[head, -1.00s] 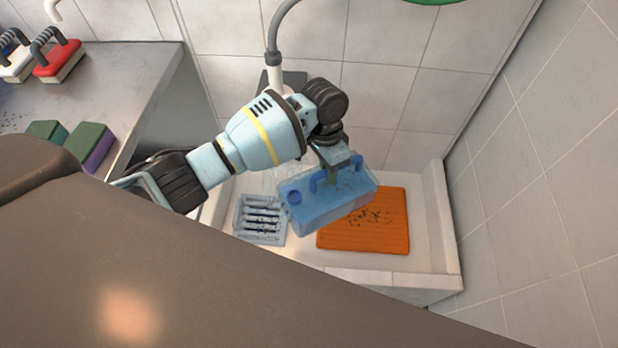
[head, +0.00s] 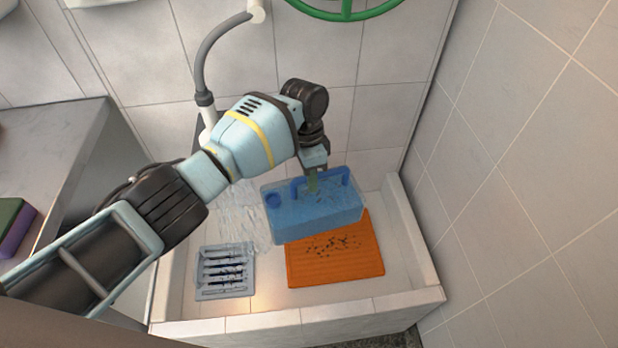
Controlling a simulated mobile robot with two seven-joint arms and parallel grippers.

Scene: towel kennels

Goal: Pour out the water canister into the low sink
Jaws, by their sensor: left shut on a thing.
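The water canister (head: 318,214) is a translucent blue box with a blue handle on top and a round blue cap near its left end. My left gripper (head: 313,181) is shut on its handle and holds it over the low sink (head: 415,240). The canister looks only slightly tilted, left end a little lower. Clear streaks like water (head: 243,212) show left of the canister, above the sink; I cannot tell whether they come from it or from the tap behind. My right gripper is not in view.
An orange ribbed mat (head: 335,268) with dark specks and a grey slotted grate (head: 225,272) lie in the sink. A grey hose (head: 203,60) rises behind my arm. A tiled wall (head: 530,170) stands close on the right; a steel counter (head: 50,150) is left.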

